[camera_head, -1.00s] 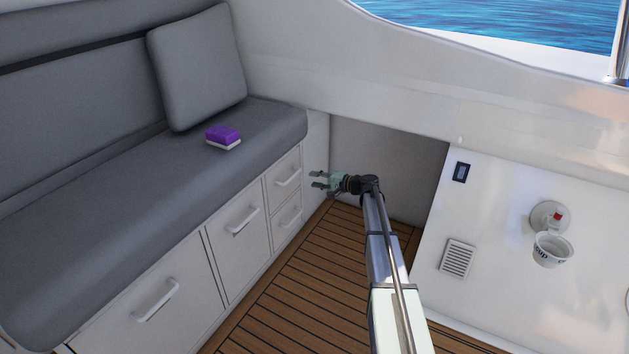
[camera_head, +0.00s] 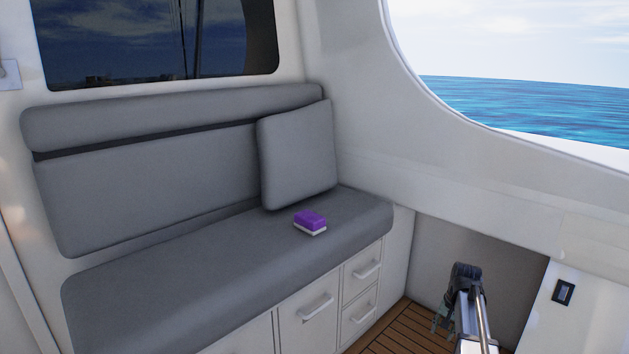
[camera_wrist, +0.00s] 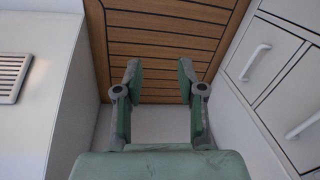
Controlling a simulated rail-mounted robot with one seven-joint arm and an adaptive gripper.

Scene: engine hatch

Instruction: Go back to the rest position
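My gripper (camera_wrist: 159,75) is open and empty in the wrist view, with its two fingers spread apart above the wooden floor (camera_wrist: 160,48). In the head view my gripper (camera_head: 441,318) is small and partly hidden by my arm at the lower right. It is in the gap between the bench drawers and the white panel, touching nothing that I can see.
A purple and white sponge (camera_head: 310,222) lies on the grey bench seat (camera_head: 180,268), in front of a grey cushion (camera_head: 297,155). Handled drawers (camera_head: 318,308) are left of my arm. A white panel with a dark switch (camera_head: 563,292) is on the right.

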